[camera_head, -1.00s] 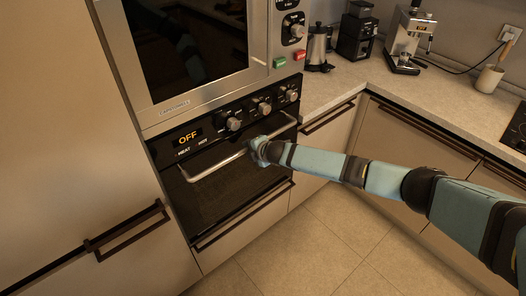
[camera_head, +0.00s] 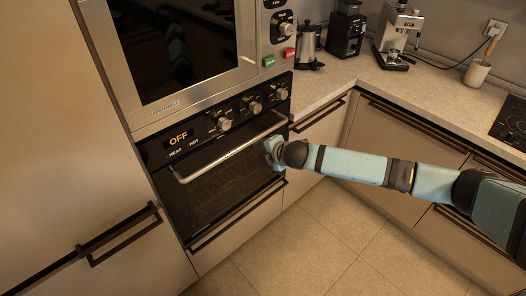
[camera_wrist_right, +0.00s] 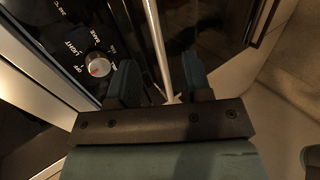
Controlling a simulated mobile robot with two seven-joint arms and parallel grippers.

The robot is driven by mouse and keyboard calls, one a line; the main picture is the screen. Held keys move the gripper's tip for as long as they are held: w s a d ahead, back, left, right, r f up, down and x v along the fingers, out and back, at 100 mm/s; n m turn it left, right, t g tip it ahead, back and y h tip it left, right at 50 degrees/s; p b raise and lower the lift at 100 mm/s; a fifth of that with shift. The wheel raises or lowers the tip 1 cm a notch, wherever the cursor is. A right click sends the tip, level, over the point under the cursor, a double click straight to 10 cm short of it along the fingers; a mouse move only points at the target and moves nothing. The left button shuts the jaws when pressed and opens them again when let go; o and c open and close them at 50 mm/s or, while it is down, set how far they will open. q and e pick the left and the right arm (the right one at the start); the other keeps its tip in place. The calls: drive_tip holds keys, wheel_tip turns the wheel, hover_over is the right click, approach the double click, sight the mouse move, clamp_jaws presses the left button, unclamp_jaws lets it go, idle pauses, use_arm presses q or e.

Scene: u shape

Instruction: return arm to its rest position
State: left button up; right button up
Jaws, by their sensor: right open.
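My right arm comes in from the right in the head view. Its gripper (camera_head: 272,150) is in front of the black oven door, beside the right part of the silver oven handle (camera_head: 222,155). In the right wrist view my open gripper (camera_wrist_right: 162,82) shows two dark fingers, with the handle bar (camera_wrist_right: 157,40) running in the gap between them as seen from the camera. I cannot tell whether the fingers touch the bar. The oven door (camera_head: 225,190) looks closed. My left gripper is not in view.
A microwave (camera_head: 185,50) sits above the oven. Oven knobs (camera_head: 224,124) are close above the handle; one shows in the wrist view (camera_wrist_right: 98,65). Drawer handles stick out below and on the cabinets at right. The floor (camera_head: 310,240) is clear.

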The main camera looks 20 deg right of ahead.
drive_tip(key=s+a+f+m+y, duration=0.1)
drive_tip(key=s+a+f+m, duration=0.1)
drive_tip(key=s+a+m, duration=0.3)
drive_tip(key=s+a+f+m+y+p, duration=0.1)
drive_tip(key=s+a+f, duration=0.1)
drive_tip(key=s, duration=0.5)
drive_tip(key=s+a+f+m+y, duration=0.1)
drive_tip(key=s+a+f+m, duration=0.15)
drive_tip(key=s+a, duration=0.2)
drive_tip(key=s+d+f+m+h, duration=0.1)
drive_tip(key=s+d+m, duration=0.2)
drive_tip(key=s, duration=0.3)
drive_tip(key=s+d+f+m+h+p, duration=0.1)
drive_tip(key=s+d+f+m, duration=0.1)
drive_tip(key=s, duration=0.4)
drive_tip(key=s+d+f+m+h, duration=0.1)
drive_tip(key=s+d+m+h, duration=0.1)
drive_tip(key=s+d+m, duration=0.2)
drive_tip(key=s+m, duration=0.2)
drive_tip(key=s, duration=0.1)
drive_tip(key=shift+d+f, duration=0.15)
drive_tip(key=shift+f, duration=0.15)
